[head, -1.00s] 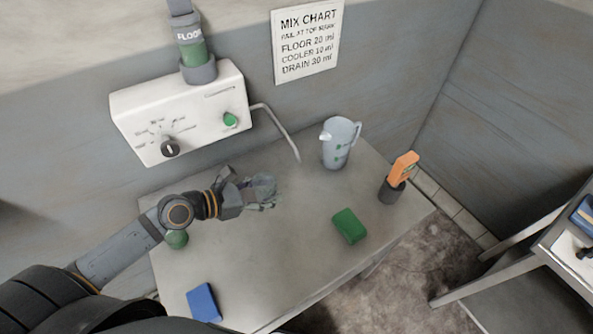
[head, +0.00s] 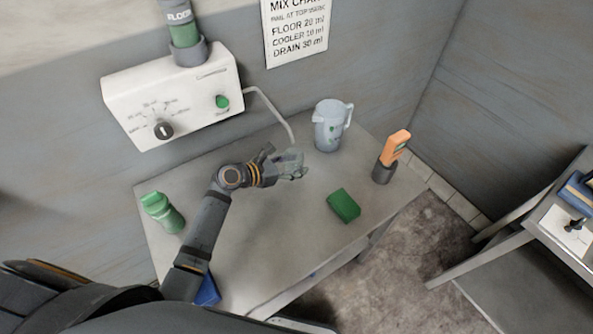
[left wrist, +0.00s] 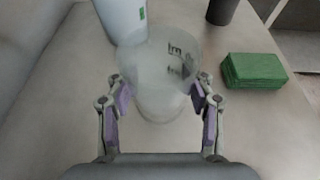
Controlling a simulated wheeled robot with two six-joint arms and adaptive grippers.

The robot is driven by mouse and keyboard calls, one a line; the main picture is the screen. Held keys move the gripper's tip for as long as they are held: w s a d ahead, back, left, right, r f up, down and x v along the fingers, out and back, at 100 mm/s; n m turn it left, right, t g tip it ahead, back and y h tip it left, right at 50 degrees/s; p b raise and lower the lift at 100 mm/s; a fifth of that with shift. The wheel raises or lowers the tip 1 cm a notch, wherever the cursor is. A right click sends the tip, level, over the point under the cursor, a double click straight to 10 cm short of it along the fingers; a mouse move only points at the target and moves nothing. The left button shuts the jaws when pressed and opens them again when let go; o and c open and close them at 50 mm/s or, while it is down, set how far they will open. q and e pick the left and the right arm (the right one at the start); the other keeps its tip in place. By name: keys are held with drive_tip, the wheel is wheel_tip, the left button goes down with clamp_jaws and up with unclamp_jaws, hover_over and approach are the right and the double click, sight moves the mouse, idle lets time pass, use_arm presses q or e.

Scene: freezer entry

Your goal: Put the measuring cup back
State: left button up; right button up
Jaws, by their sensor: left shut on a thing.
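The measuring cup (left wrist: 160,75) is a clear, see-through cup with dark markings. My left gripper (left wrist: 160,105) is shut on it, one finger on each side, in the left wrist view. In the head view my left gripper (head: 285,164) is over the middle of the table, and the cup (head: 292,158) is small and pale at its fingertips. I cannot tell whether the cup touches the table. A grey pitcher (head: 328,127) stands just beyond it, and the pitcher (left wrist: 123,18) also shows behind the cup in the left wrist view. My right gripper is not in view.
A green sponge (head: 344,205) and an orange device in a dark holder (head: 384,172) are to the right. A green bottle (head: 163,213) stands at the left, and a blue block (head: 208,291) lies partly behind my arm. A white dispenser (head: 172,92) hangs on the wall.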

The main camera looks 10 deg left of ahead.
use_arm(q)
drive_tip(key=shift+w+d+f, duration=0.25)
drive_tip(key=shift+w+f, duration=0.25)
drive_tip(key=shift+f, duration=1.7)
drive_tip(key=o, duration=1.2)
drive_tip(key=shift+f, duration=0.1)
drive_tip(key=v, duration=1.1)
drive_tip(key=shift+s+a, duration=0.1)
drive_tip(key=shift+s, duration=0.05)
drive_tip(key=shift+s+a+r, duration=0.15)
drive_tip(key=shift+s+r, duration=0.1)
